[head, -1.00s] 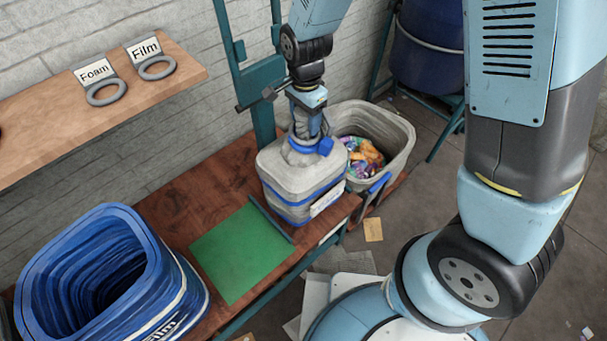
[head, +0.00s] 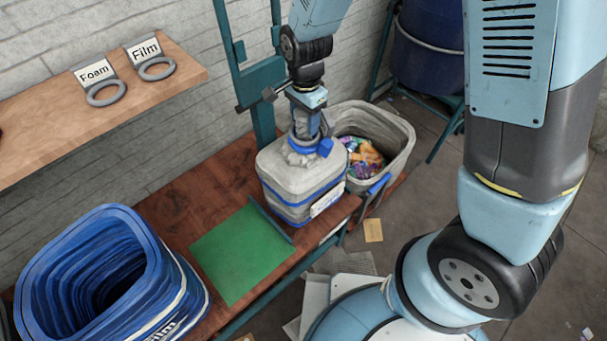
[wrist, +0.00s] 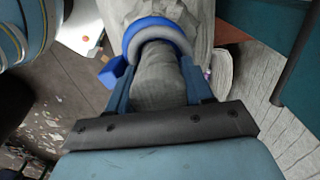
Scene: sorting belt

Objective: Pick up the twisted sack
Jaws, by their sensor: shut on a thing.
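The twisted sack (head: 285,190) is a bulky grey sack with blue bands and a white label, standing upright on the wooden bench. My gripper (head: 309,132) is above it, shut on its gathered neck. In the wrist view, the grey neck (wrist: 158,82) lies between the two blue fingers of my gripper (wrist: 157,95). A blue and grey ring (wrist: 160,35) with a blue tab goes around the neck. The sack's underside is hidden; I see no gap between it and the bench.
A grey bin (head: 402,150) with colourful scraps stands close behind the sack. A green mat (head: 240,252) lies on the bench (head: 190,205), left of the sack. A large blue Film container (head: 185,290) stands front left. A shelf (head: 120,105) holds Foam and Film rings.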

